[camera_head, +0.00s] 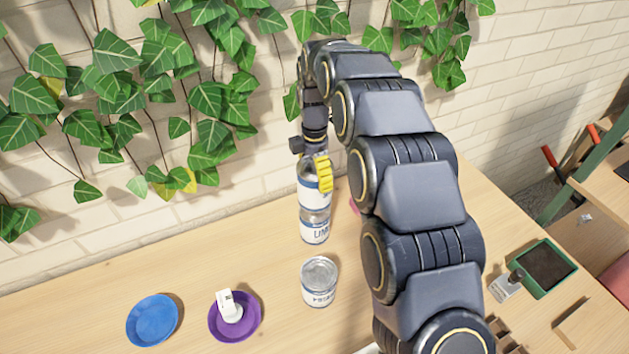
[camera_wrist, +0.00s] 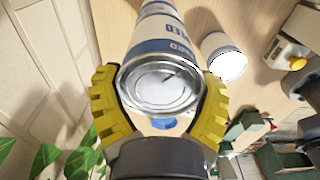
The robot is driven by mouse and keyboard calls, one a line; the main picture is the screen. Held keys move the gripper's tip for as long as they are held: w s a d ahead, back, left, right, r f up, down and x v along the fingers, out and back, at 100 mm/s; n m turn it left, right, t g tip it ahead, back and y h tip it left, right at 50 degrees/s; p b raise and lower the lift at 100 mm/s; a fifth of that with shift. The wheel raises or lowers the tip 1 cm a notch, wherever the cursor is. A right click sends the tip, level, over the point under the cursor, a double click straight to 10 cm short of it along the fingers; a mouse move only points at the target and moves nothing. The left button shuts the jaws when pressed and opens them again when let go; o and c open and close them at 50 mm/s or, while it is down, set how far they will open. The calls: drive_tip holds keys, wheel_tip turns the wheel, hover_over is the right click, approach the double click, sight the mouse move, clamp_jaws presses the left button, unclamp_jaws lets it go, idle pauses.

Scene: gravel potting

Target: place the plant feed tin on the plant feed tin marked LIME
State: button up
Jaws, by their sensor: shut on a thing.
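My gripper (camera_head: 320,172), with yellow fingers, is shut on a white plant feed tin with a blue band (camera_head: 311,192). In the wrist view the yellow fingers (camera_wrist: 160,112) clasp the tin on both sides of its silver lid (camera_wrist: 160,90). The held tin is upright, directly above the tin marked LIME (camera_head: 314,232), and looks roughly in line with it. I cannot tell whether the two touch. The LIME tin stands on the table, its top partly hidden by the held tin.
Another tin (camera_head: 320,283) stands on the table in front. A blue saucer (camera_head: 152,320) and a purple saucer (camera_head: 252,328) holding a white object (camera_head: 229,306) are at left. A brick wall (camera_head: 130,225) with ivy stands close behind. A green-framed tray (camera_head: 546,267) lies at right.

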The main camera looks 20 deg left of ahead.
drive_tip(key=shift+w+f, duration=0.1)
drive_tip(key=shift+f, duration=1.55)
drive_tip(key=shift+f, duration=0.1)
drive_tip(key=o, duration=1)
drive_tip(key=shift+o, duration=0.2)
wheel_tip(320, 180, up, 12)
drive_tip(key=shift+r, duration=0.1)
